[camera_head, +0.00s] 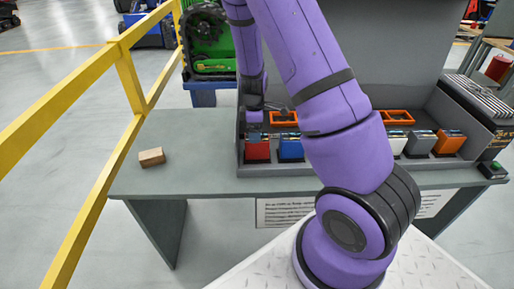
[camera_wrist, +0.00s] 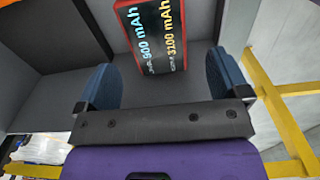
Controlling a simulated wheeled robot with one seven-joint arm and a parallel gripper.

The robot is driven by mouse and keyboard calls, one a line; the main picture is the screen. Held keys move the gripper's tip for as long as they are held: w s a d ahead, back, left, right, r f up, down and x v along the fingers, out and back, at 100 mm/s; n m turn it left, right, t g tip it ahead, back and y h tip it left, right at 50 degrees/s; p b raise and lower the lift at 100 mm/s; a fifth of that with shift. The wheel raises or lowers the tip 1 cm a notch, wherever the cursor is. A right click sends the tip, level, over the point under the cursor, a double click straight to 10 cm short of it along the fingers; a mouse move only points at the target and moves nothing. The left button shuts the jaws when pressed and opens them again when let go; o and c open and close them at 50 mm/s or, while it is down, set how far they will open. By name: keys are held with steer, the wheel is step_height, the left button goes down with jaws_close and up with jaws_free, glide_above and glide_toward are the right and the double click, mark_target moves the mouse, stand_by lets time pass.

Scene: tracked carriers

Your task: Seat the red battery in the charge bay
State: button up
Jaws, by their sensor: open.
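The red battery (camera_head: 257,150) stands in the front row of the grey rack on the bench, at its left end. In the wrist view its red-edged, dark labelled face (camera_wrist: 152,45) reads 900 mAh and 3100 mAh. My gripper (camera_wrist: 164,78) is open, with one blue finger on each side of the battery and a gap to both. In the head view my gripper (camera_head: 266,107) is small and partly hidden, just above and behind the battery. Orange-framed slots (camera_head: 283,118) lie behind the row; I cannot tell whether one is the charge bay.
A blue battery (camera_head: 291,149) stands close right of the red one. White, grey and orange batteries (camera_head: 450,142) stand farther right. My arm hides the rack's middle. A wooden block (camera_head: 152,157) lies on the clear left bench top. A yellow railing (camera_head: 130,75) runs along the left.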

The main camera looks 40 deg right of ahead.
mark_target(257, 147)
steer(key=shift+s+d+f, duration=0.1)
steer(key=shift+d+f, duration=0.1)
steer(key=shift+f, duration=1.15)
steer(key=shift+s+d+f, duration=0.1)
steer(key=shift+d+f, duration=0.1)
steer(key=shift+f, duration=1.1)
steer(key=shift+r, duration=0.1)
steer(key=c, duration=1.6)
